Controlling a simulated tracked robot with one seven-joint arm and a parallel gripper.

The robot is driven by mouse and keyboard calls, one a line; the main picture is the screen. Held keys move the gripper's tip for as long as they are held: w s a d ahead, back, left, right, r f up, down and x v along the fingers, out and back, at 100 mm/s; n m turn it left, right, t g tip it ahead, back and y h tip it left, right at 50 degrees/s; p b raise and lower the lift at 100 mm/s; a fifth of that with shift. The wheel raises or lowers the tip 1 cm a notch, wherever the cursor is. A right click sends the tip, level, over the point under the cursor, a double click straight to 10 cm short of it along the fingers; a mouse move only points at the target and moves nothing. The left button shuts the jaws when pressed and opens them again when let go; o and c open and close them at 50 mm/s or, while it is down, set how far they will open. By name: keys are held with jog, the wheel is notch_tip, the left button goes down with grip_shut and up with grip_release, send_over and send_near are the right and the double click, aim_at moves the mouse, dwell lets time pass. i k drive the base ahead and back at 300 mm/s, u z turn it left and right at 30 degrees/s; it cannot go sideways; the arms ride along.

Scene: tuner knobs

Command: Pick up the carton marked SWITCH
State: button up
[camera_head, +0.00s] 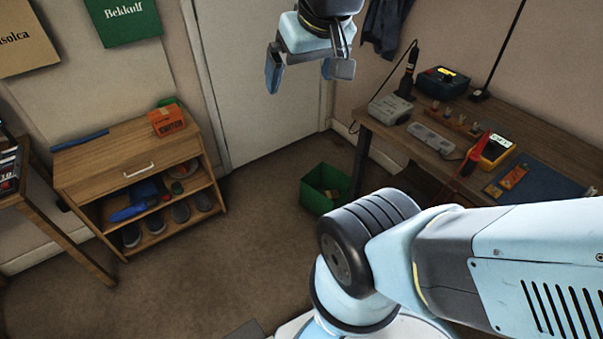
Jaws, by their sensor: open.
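An orange carton (167,121) with dark lettering that reads SWITCH stands on top of a wooden cabinet (95,158), near its right back corner. My gripper (308,75) hangs at the upper middle, in front of the door. Its two fingers are spread apart with nothing between them. It is well to the right of the carton and apart from it. The carton's back and left far sides are hidden.
A blue strip (80,141) lies on the cabinet top, and a green object (166,102) is behind the carton. A green bin (322,188) stands by the workbench (400,140), which holds instruments. The floor between is clear.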

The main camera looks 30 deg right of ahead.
aim_at(167, 119)
jog(key=u, duration=0.7)
jog(key=i, duration=1.8)
jog(key=z, duration=0.45)
